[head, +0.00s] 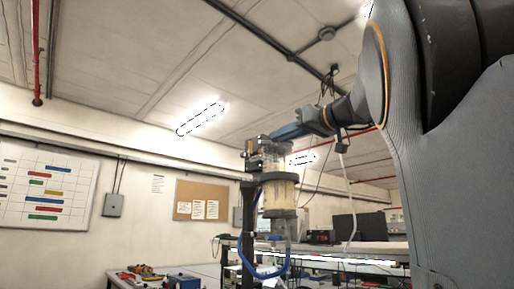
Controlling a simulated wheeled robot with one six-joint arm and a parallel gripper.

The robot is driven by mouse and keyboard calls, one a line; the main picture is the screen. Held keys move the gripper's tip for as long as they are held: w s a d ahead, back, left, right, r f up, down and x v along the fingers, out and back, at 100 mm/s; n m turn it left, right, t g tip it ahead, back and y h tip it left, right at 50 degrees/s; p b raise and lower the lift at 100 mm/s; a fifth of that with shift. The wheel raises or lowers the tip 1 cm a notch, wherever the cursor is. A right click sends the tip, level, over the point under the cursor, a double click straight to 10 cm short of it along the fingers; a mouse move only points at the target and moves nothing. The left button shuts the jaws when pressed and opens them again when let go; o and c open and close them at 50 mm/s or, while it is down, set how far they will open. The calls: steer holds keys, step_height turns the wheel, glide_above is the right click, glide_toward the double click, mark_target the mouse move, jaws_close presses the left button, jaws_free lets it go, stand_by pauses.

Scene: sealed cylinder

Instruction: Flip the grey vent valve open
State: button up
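A clear cylinder (279,191) with a yellowish inside and grey end pieces stands upright, held on a dark post (248,205). Small fittings (254,152), grey and yellowish, sit at its upper left. I cannot make out the grey vent valve for certain among them. My gripper (283,133) reaches in from the right at the top of the cylinder, its blue-grey end pointing left. It overlaps the cylinder's top in the picture, and I cannot tell whether it touches anything. Its fingers are too small to show a gap.
A blue hose (258,274) loops below the cylinder. A bench (375,249) with dark equipment stands behind on the right. A low table (205,270) with tools and a blue box is at bottom left. My arm fills the right side.

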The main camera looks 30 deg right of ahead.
mark_target(267, 141)
steer(key=shift+p+x, duration=1.25)
steer(key=shift+x, duration=2.3)
steer(key=shift+d, duration=0.1)
jaws_close()
